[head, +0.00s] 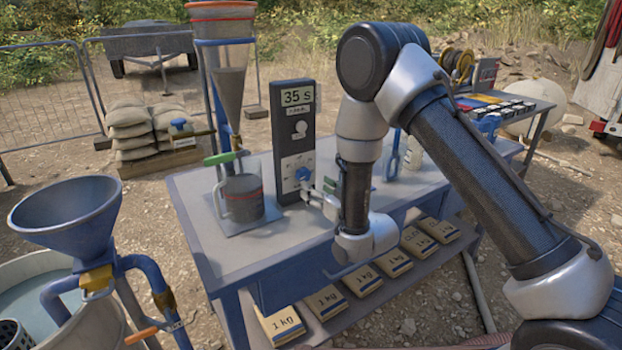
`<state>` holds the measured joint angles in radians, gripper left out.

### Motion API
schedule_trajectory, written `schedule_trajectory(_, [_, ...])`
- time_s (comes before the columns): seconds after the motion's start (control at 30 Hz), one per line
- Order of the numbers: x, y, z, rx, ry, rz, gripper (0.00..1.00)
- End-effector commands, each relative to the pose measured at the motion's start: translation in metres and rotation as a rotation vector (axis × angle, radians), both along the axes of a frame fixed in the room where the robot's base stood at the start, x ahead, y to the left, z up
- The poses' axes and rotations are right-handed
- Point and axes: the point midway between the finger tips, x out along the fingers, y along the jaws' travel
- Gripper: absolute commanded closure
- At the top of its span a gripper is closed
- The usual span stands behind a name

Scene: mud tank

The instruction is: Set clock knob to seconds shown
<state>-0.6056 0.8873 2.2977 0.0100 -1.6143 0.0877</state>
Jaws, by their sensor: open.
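The clock (293,125) is a dark upright box standing on the blue-framed table. Its display (297,97) reads "35 s". A white round button or knob (299,130) sits at mid-height on its face. Lower down, a blue knob (303,174) sits on a white dial plate (291,163); the dial's marks are too small to read. My gripper (311,191) is open, low in front of the clock and close to the blue knob. I cannot tell whether its fingers touch the knob. My wrist and arm come in from the right and hide part of the table.
A measuring jug (242,197) with dark mud stands left of the clock, under a tall funnel (230,85) with a green lever (220,158). Several 1 kg packs (324,302) lie on the lower shelf. A blue hopper (68,212) stands at left. The table's front left is clear.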

Motion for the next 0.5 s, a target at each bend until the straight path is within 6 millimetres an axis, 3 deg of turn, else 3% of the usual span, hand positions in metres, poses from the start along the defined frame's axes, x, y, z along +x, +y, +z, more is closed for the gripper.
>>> schedule_trajectory(0.3, [0.043,0.028,0.001,0.001,-0.002,-0.001,0.39])
schedule_trajectory(0.5, [0.058,0.038,0.001,0.001,-0.001,-0.001,0.39])
